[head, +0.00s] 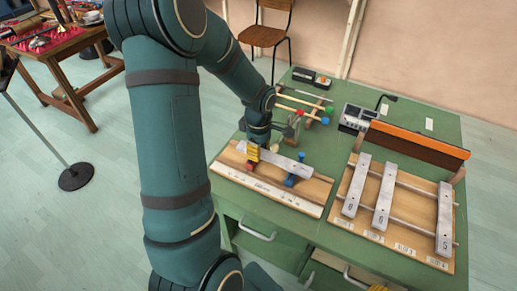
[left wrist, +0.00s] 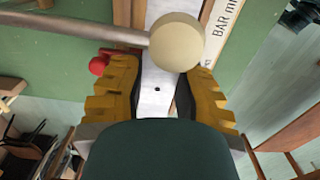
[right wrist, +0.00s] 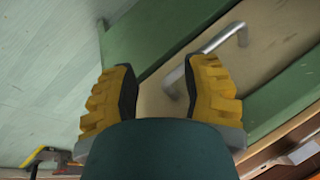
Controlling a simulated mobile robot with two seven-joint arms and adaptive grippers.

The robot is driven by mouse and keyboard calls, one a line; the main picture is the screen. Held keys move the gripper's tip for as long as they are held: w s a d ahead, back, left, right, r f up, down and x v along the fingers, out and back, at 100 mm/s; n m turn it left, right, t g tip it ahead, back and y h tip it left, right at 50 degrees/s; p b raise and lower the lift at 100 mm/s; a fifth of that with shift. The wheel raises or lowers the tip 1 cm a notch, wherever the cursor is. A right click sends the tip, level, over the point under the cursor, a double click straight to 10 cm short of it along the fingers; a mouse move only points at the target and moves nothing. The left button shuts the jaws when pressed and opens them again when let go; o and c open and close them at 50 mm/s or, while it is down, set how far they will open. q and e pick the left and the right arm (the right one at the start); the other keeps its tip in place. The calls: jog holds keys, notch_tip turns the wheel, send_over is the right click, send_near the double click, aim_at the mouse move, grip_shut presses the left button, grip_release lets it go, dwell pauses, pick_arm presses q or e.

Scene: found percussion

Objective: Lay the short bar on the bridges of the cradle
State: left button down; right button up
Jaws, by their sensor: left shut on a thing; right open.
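The short bar (head: 283,162), a pale metal strip, is over the cradle (head: 240,173), a wooden board with a printed front strip. A red bridge shows near the bar's left end and a blue bridge (head: 291,181) under its right part. My left gripper (head: 254,152) is shut on the bar; the left wrist view shows the bar (left wrist: 153,100) between its yellow fingers (left wrist: 157,85). I cannot tell whether the bar touches the bridges. My right gripper (right wrist: 166,85) is open and empty, in front of a drawer with a metal handle (right wrist: 205,60).
A mallet's cream ball (left wrist: 177,42) on a grey rod is close to the left fingers. Mallets with coloured heads (head: 327,111) lie behind the cradle.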

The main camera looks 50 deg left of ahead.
pick_arm(q)
jog(key=shift+f, duration=0.25)
jog(key=c, duration=0.7)
grip_release()
notch_tip(320, 180, up, 12)
jog(key=shift+s, duration=0.1)
